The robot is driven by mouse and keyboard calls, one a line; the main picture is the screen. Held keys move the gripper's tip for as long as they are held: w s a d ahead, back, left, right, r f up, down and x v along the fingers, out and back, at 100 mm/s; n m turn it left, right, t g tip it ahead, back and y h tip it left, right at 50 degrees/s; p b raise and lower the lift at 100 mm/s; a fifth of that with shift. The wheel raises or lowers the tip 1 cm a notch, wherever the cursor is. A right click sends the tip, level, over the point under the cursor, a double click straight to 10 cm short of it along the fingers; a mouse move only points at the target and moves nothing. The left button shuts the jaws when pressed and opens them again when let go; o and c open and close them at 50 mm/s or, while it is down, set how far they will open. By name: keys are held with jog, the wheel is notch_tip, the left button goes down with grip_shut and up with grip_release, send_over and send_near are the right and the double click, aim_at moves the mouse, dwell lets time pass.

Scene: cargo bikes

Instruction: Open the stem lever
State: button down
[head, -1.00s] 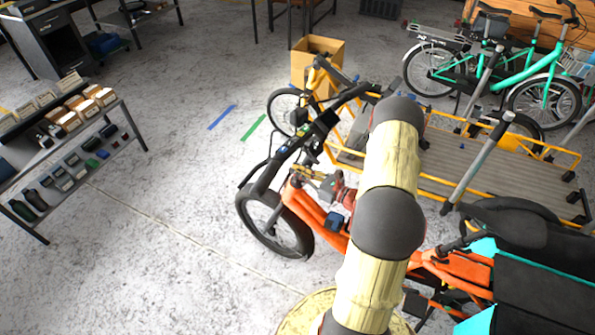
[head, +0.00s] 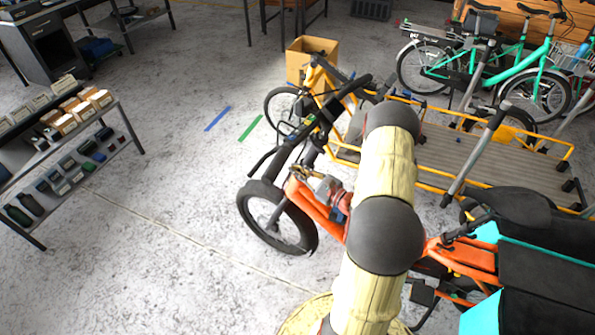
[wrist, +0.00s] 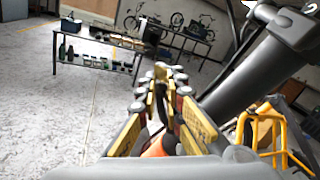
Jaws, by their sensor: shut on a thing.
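The orange cargo bike (head: 322,213) stands with its front wheel (head: 277,217) to the left and its dark handlebar (head: 290,140) above. My gripper (head: 303,172) is at the front of its frame, just below the handlebar. In the wrist view my gripper (wrist: 158,95) has its yellow fingers closed around a thin dark piece (wrist: 155,122), which looks like the stem lever. The fingers hide most of it, so its exact angle cannot be told. A thick grey tube (wrist: 255,75), likely the stem, runs up right beside the fingers. An orange part shows below them.
A yellow cargo bike (head: 440,158) with a wooden deck stands close behind. A cardboard box (head: 311,60) and teal bikes (head: 490,75) are farther back. A shelf (head: 75,140) with goods is at the left. The floor between shelf and front wheel is clear.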

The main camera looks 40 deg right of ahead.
jog(key=shift+w+a+f+n+t+h+b, duration=0.1)
jog(key=shift+a+f+n+t+h+b, duration=0.2)
jog(key=shift+a+f+n+h+b, duration=0.55)
jog(key=shift+a+f+n+t+h+b, duration=0.3)
jog(key=shift+a+f+n+b, duration=0.3)
jog(key=shift+n+b, duration=0.6)
jog(key=c, duration=2.2)
grip_release()
jog(key=s, duration=0.4)
jog(key=s+f, duration=0.1)
jog(key=s, duration=0.7)
jog(key=shift+f, duration=0.15)
jog(key=shift+c, duration=0.4)
